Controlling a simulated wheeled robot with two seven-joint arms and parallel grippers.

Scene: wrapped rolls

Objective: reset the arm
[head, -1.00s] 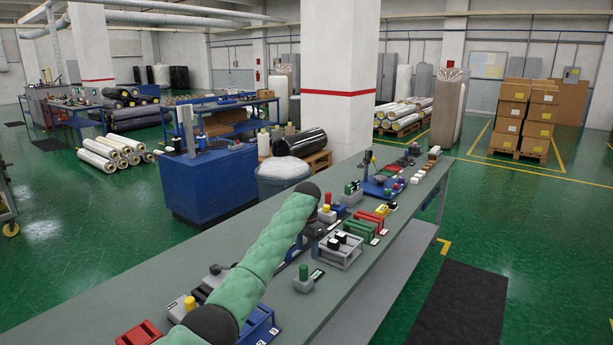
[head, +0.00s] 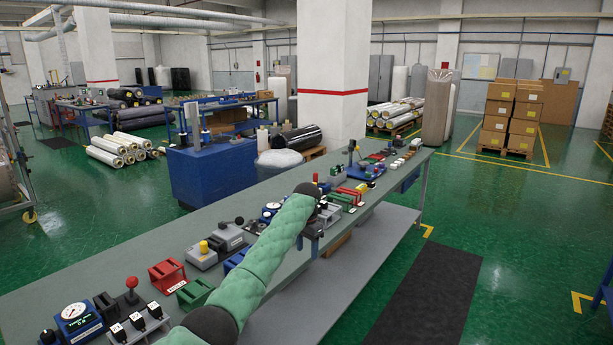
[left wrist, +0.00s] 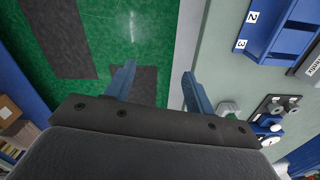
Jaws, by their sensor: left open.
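My left arm, in a green padded sleeve, reaches from the bottom of the head view up over the long grey workbench (head: 130,262). Its dark wrist is near the bench's right edge, and the fingers there are mostly hidden. In the left wrist view my left gripper (left wrist: 160,88) has its two blue fingers wide apart with nothing between them. Below them are green floor, a dark mat (left wrist: 58,40) and the bench edge. My right gripper is in neither view.
The bench holds a blue gauge box (head: 78,322), a red holder (head: 168,276), a yellow-capped grey block (head: 203,256) and several other fixtures. A blue cabinet (head: 212,180) stands behind it. Green floor with a black mat (head: 428,300) lies open to the right.

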